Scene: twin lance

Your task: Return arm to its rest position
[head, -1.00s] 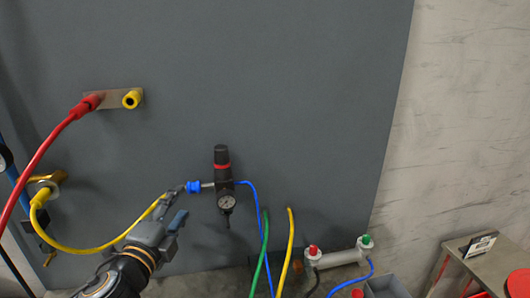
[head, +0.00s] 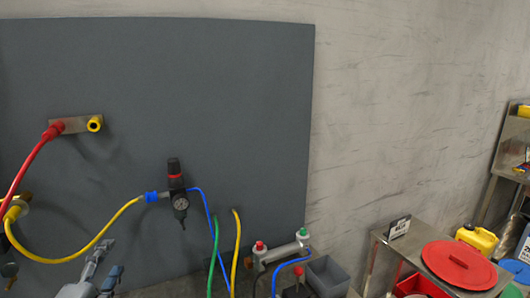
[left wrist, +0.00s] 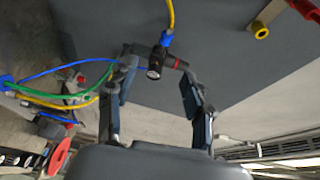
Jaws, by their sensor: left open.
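My left gripper (head: 104,268) shows at the lower left of the head view, below the yellow hose (head: 75,258) and apart from it. In the left wrist view its two fingers (left wrist: 158,92) are spread with nothing between them. Beyond them is the black regulator (head: 177,190) with a red ring and a gauge, fixed on the grey panel (head: 240,100); it also shows in the left wrist view (left wrist: 155,66). The yellow hose joins the regulator's blue connector (head: 152,197). My right gripper is not seen.
A red hose (head: 30,165) runs to a plate with a yellow socket (head: 95,123). Blue, green (head: 213,250) and yellow hoses hang below the regulator. A grey manifold (head: 280,250) stands lower down. At right are a red lid (head: 458,265) and a yellow container (head: 477,238).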

